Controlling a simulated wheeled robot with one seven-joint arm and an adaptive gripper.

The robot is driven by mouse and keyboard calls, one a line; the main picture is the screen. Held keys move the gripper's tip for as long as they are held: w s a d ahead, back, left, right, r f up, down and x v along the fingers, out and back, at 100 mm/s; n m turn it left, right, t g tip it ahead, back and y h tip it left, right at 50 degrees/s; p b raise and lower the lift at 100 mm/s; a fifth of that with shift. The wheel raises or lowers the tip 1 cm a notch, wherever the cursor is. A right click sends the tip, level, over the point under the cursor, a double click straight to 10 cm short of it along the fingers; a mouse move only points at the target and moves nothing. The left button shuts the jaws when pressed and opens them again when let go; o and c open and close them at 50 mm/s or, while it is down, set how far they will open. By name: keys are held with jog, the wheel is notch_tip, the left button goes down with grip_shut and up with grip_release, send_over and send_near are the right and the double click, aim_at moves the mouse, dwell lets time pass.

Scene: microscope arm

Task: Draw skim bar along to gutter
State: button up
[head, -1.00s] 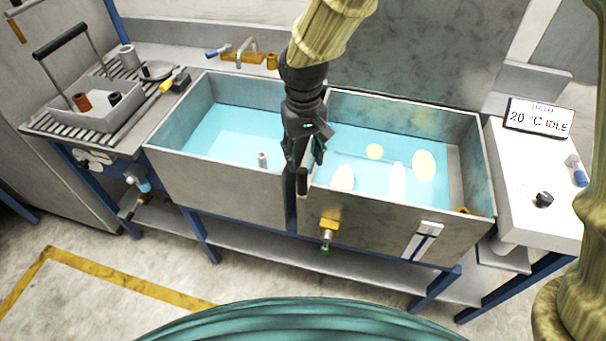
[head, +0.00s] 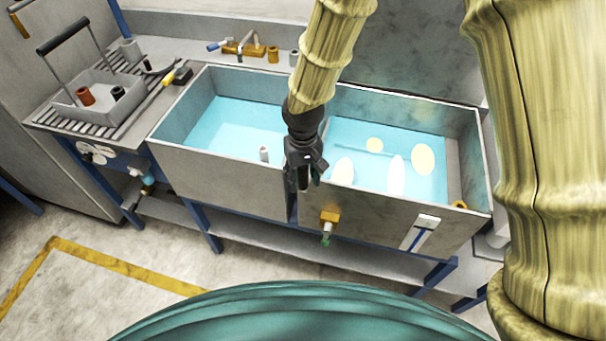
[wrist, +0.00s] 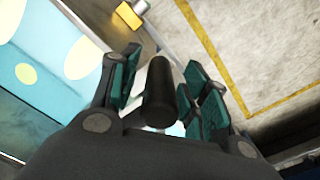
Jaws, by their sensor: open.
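The black handle (wrist: 160,95), which looks like the skim bar's grip, lies between the two spread fingers of my gripper (wrist: 162,88) in the wrist view. My gripper is open, and I cannot tell whether either finger touches the handle. In the head view my gripper (head: 305,178) is over the front wall near the divider of the two tanks, at the right tank's left end. It hides the handle and most of the bar there. The grey strip (head: 452,172) at the right tank's right end looks like the gutter.
Pale oval patches (head: 423,160) float on the right tank's blue water (head: 380,137). A brass valve (head: 329,216) sticks out of the tank's front. The left tank (head: 225,120) holds a small white cylinder (head: 264,153). A basket (head: 98,100) stands on the rack at left.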

jog(key=shift+f, duration=0.2)
grip_shut()
jog(key=shift+d, duration=0.15)
